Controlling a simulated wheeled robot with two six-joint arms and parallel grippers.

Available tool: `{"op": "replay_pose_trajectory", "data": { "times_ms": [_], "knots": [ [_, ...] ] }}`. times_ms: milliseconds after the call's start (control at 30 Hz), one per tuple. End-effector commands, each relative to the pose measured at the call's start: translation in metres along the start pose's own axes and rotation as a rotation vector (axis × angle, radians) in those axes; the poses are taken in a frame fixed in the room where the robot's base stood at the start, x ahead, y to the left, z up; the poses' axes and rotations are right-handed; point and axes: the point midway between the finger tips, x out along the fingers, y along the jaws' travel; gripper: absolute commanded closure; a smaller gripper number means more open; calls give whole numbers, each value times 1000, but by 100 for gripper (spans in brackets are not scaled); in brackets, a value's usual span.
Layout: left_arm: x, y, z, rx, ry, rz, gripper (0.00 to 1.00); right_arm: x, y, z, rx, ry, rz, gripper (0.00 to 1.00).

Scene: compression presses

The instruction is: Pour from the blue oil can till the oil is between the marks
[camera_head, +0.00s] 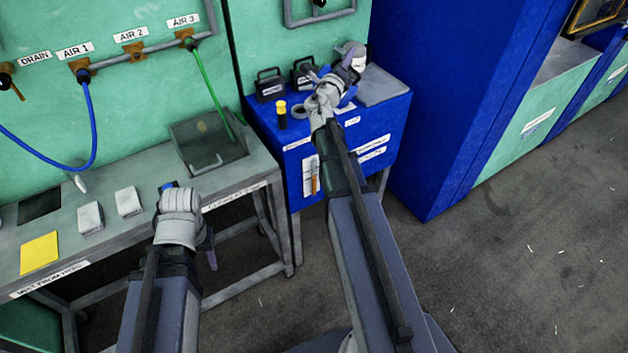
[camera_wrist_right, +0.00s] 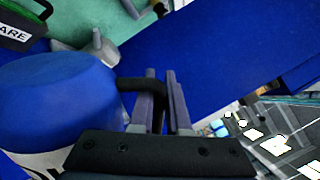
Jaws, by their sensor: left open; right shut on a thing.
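The blue oil can (camera_wrist_right: 60,95) fills the left of the right wrist view, with a white label low on its side. My right gripper (camera_wrist_right: 168,100) is shut on its black handle (camera_wrist_right: 130,84). In the head view my right gripper (camera_head: 345,82) is above the blue cabinet (camera_head: 270,135), and arm and gripper hide most of the can. A white plate with an orange strip (camera_head: 312,177), perhaps the level gauge, is on the cabinet's front; its marks are too small to read. My left gripper (camera_head: 192,222) is open in front of the grey bench.
Black cans with handles (camera_head: 270,86) and a yellow-capped item (camera_head: 282,114) stand on the cabinet. A grey plate (camera_head: 382,87) lies at its right. The grey bench (camera_head: 105,245) holds white boxes (camera_head: 128,202) and a yellow sheet (camera_head: 39,252).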

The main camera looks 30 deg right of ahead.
Motion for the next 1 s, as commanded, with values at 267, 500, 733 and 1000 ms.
{"op": "replay_pose_trajectory", "data": {
  "times_ms": [267, 500, 733, 1000],
  "knots": [
    [-6, -1, 0, 0, 0, 0, 50, 1, -5, 4, -2, -1, -1, 100],
    [-23, -2, 1, 0, 0, 0, 50, 3, -19, 14, -2, -1, -1, 100],
    [-39, -4, 2, 0, 0, 0, 50, 6, -31, 23, -2, -1, -1, 100],
    [-46, -4, 3, 0, 0, 0, 50, 7, -37, 27, -2, -1, -1, 100]
  ]
}}
